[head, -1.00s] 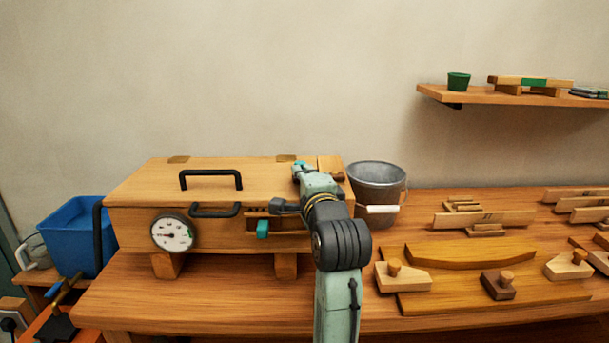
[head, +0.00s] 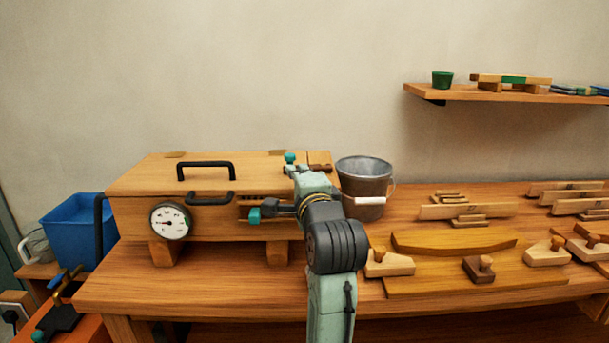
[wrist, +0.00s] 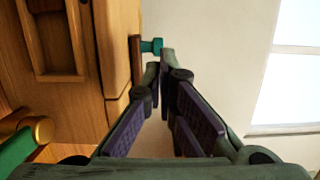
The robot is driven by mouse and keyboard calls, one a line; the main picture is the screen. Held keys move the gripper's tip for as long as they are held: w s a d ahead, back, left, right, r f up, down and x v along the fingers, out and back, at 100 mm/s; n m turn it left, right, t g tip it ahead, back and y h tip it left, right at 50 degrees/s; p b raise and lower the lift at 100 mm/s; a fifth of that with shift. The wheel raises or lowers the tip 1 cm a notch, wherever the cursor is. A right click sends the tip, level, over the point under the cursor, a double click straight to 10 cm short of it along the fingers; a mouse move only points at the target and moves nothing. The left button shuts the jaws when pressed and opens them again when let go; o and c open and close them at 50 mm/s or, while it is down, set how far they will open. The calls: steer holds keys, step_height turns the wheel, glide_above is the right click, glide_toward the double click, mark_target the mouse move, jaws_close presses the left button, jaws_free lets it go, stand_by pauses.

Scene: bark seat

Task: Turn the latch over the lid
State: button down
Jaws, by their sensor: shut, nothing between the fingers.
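The wooden box has a flat lid (head: 150,175) with a black handle, and the lid lies closed. A teal knob (head: 290,157) shows at the lid's right part, beside a brown wooden bar (head: 321,167); these look like the latch. In the wrist view the teal knob (wrist: 152,46) stands out from a dark wooden bar (wrist: 136,65) at the box edge. My gripper (wrist: 160,62) is shut and empty, its tips right by the knob; I cannot tell whether they touch. In the head view my gripper (head: 291,169) hides part of the latch area.
A second teal knob (head: 254,215) is on the box front, near a dial gauge (head: 170,221). A metal bucket (head: 364,180) stands close to the box's right side. Wooden blocks cover the right of the bench (head: 200,292). A blue bin (head: 75,232) is at left.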

steer(key=s+a+b, duration=0.1)
steer(key=s+a, duration=0.3)
steer(key=s, duration=0.1)
steer(key=shift+f, duration=0.25)
steer(key=shift+s+d, duration=0.1)
steer(key=shift+s, duration=0.05)
